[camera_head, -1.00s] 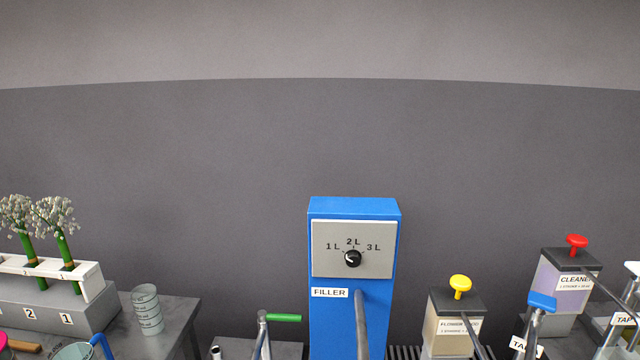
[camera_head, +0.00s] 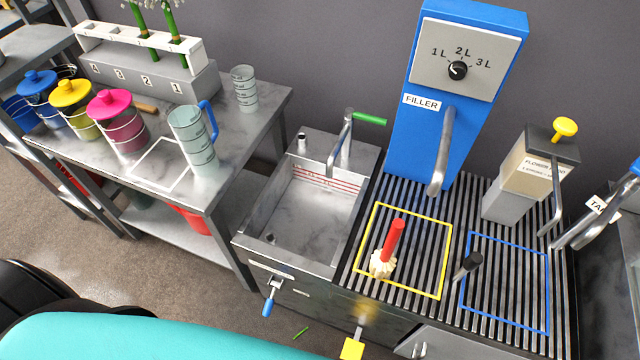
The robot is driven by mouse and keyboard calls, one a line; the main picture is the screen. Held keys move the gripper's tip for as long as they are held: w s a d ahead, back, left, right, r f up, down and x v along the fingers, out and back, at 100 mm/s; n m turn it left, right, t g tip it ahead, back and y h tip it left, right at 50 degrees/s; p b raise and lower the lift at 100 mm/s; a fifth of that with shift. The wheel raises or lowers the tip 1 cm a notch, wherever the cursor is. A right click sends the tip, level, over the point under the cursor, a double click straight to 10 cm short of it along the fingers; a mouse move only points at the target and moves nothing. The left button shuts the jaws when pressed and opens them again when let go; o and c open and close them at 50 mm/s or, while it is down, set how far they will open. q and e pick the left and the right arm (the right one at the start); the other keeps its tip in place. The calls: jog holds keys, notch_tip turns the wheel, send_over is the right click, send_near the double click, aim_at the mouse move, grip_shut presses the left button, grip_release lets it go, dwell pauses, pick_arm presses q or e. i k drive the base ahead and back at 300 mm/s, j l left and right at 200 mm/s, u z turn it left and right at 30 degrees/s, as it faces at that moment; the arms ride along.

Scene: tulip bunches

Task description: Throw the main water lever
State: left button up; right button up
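No label in view names a main water lever, so I cannot tell which handle it is. A green lever (camera_head: 370,118) sits on the tap over the metal sink (camera_head: 300,205). A blue-handled lever (camera_head: 268,304) hangs on the sink's front. A yellow handle (camera_head: 352,348) juts from the front, right of it, at the bottom edge. A red upright handle (camera_head: 394,240) with a pale knobbly base stands in the yellow square on the slatted counter. A black handle (camera_head: 467,264) tilts by the blue square. Neither of my grippers is in view.
The blue filler (camera_head: 405,140) with a dial stands behind the slats. A flower-food dispenser (camera_head: 530,165) stands to its right. The left table (camera_head: 245,125) holds several lidded jars, a blue-handled jug (camera_head: 190,140) and a stem rack. Bare floor (camera_head: 150,270) shows at lower left.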

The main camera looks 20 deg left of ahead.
aim_at(269, 303)
jog(key=k+u, duration=0.45)
jog(key=k+j+u, duration=0.25)
jog(key=u, duration=0.2)
jog(key=k, duration=0.05)
